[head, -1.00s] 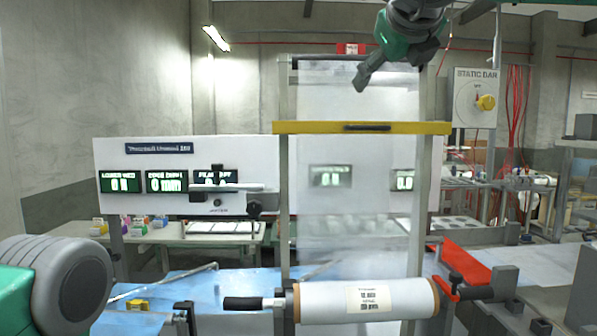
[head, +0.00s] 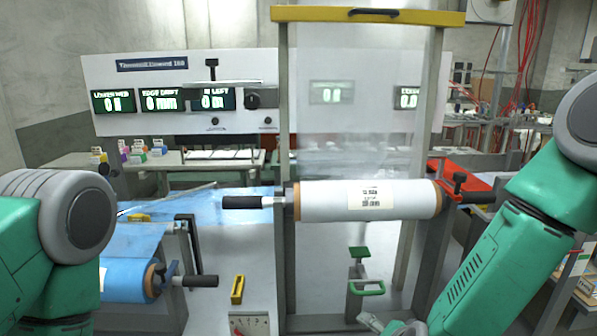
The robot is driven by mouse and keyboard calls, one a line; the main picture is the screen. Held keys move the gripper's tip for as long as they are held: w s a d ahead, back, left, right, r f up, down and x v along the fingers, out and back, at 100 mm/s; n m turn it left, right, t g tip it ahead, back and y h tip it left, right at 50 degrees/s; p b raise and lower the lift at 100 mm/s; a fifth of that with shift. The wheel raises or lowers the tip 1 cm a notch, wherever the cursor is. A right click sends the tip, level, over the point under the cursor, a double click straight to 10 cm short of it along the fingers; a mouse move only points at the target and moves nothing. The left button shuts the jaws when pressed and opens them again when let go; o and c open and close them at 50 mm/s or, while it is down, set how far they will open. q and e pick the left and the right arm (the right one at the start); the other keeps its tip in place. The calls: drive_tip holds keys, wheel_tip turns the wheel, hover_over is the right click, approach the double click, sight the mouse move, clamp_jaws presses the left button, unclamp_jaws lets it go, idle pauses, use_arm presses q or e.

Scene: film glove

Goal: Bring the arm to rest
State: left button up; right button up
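My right arm (head: 500,240) comes in from the right, bent at a grey joint, and slopes down to the bottom edge. At its lower end a grey piece, apparently part of my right gripper (head: 388,326), just shows at the bottom edge. Its fingers are cut off, so open or shut does not show. Of my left arm (head: 75,220) only a green and grey joint shows at the left; the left gripper is out of view.
A white film roll (head: 330,201) with a label and black handle lies across the frame. The yellow bar (head: 330,14) spans above the clear film. A blue roll (head: 125,281) sits lower left. A display panel (head: 170,75) stands behind. A green handle (head: 366,289) is below the roll.

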drive_tip(key=s+d+f+n+g+b, duration=0.1)
drive_tip(key=s+d+f+n+g, duration=0.1)
drive_tip(key=s+f, duration=0.4)
drive_tip(key=s+d+f+n+g+b, duration=0.2)
drive_tip(key=s+d+f+n+g, duration=0.1)
drive_tip(key=s, duration=1.1)
drive_tip(key=s+d+f+n+g+b, duration=0.1)
drive_tip(key=s+d+f+n+g, duration=0.2)
drive_tip(key=s+f, duration=0.6)
drive_tip(key=s+d+n, duration=0.1)
drive_tip(key=d, duration=0.1)
drive_tip(key=shift+s+d+n, duration=0.25)
drive_tip(key=shift+d+n, duration=0.05)
drive_tip(key=shift+d, duration=0.1)
drive_tip(key=shift+w+f, duration=0.15)
